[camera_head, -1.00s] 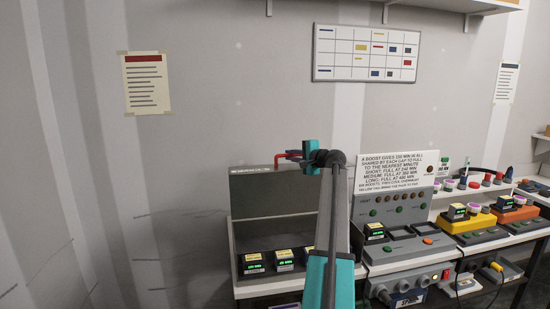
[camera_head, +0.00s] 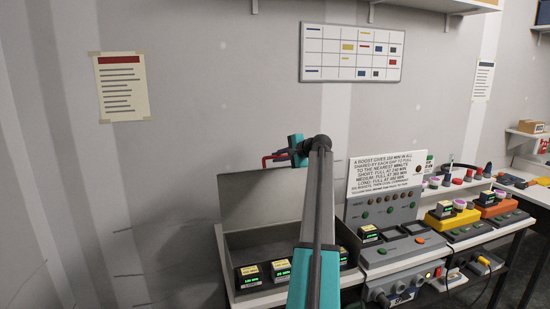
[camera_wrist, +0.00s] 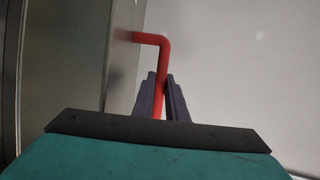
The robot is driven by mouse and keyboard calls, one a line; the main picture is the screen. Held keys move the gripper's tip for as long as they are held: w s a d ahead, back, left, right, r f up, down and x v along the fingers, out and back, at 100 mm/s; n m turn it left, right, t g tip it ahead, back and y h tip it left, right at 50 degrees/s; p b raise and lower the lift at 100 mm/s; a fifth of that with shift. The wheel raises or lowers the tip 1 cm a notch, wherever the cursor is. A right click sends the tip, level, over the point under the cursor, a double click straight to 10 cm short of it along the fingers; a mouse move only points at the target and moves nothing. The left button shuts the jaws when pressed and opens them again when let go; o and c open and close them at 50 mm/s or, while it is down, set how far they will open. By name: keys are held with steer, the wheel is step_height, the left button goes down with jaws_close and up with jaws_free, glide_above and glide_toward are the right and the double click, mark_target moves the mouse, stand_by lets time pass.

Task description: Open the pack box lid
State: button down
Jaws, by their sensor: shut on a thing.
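The pack box (camera_head: 232,245) is a dark grey box at the left end of the bench, with its lid (camera_head: 255,200) standing raised at the back. A red bent handle (camera_head: 273,156) sticks out from the lid's top edge. My gripper (camera_head: 292,155) is at this handle. In the wrist view the two dark fingers (camera_wrist: 164,100) are shut on the red handle (camera_wrist: 162,60), with the lid's grey face (camera_wrist: 125,55) to the left. Several battery packs (camera_head: 279,270) with yellow tops and green displays stand in the box's front; my arm hides part of the box.
A grey charger unit (camera_head: 385,255) with a printed sign (camera_head: 385,173) behind it stands right of the box. Yellow (camera_head: 450,222) and orange (camera_head: 500,208) units stand further right. The wall above holds a chart (camera_head: 351,53); the space before it is free.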

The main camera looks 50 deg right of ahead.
steer(key=shift+s+d, duration=0.1)
steer(key=shift+d, duration=0.1)
steer(key=c, duration=1.8)
jaws_free()
steer(key=shift+o, duration=0.2)
steer(key=shift+a, duration=0.1)
steer(key=b+v, duration=0.4)
steer(key=v, duration=0.9)
steer(key=shift+s+r+b, duration=0.25)
steer(key=shift+s+b, duration=0.05)
